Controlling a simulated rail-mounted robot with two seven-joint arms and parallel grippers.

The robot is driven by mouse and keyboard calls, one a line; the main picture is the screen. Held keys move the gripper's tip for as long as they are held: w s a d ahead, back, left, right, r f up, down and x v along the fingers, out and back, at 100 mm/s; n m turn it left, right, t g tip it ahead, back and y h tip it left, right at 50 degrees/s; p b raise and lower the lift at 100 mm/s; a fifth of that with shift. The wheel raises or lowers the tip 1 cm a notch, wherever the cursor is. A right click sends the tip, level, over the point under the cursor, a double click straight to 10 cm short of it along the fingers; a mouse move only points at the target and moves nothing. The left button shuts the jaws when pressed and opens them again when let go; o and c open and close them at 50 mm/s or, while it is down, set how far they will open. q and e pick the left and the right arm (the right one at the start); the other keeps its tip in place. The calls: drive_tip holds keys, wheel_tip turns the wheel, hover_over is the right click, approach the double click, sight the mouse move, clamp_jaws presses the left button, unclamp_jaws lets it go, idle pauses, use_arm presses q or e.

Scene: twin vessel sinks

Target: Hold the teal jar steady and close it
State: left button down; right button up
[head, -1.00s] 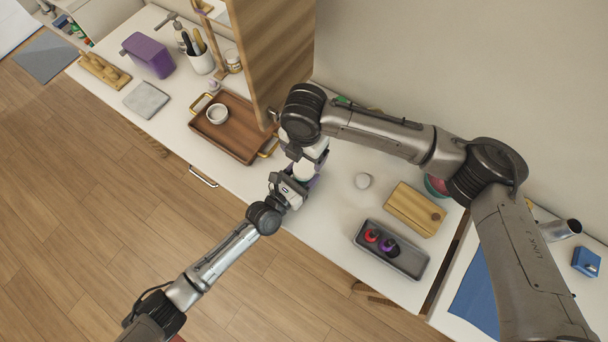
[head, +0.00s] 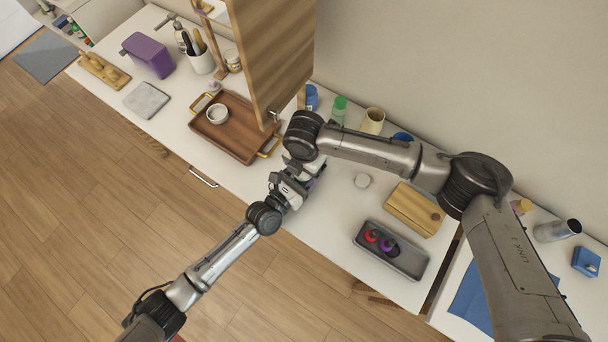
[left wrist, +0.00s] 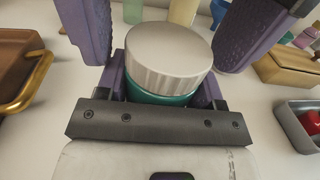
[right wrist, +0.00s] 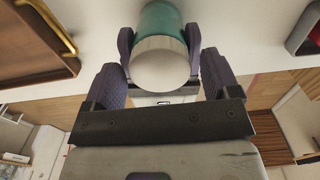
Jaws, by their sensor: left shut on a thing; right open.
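The teal jar (left wrist: 160,98) stands upright on the counter with a ribbed silver lid (left wrist: 168,52) on top. I cannot tell how tight the lid is. My left gripper (left wrist: 163,88) is shut on the jar's body below the lid. My right gripper (right wrist: 160,78) is open, with one purple finger on each side of the lid; the lid (right wrist: 160,65) and teal body (right wrist: 160,20) show between the fingers in the right wrist view. In the head view my left gripper (head: 292,188) and right arm meet over the jar and hide most of it.
A wooden tray (head: 237,142) with a white bowl lies left of the jar. A tall wooden cabinet (head: 270,60) rises behind.

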drive_tip(key=shift+f, duration=0.2)
drive_tip(key=shift+c, duration=0.5)
drive_tip(key=c, duration=0.9)
drive_tip(key=shift+o, duration=0.2)
drive_tip(key=m, duration=0.6)
drive_tip(key=o, duration=1)
drive_tip(key=shift+r, duration=0.1)
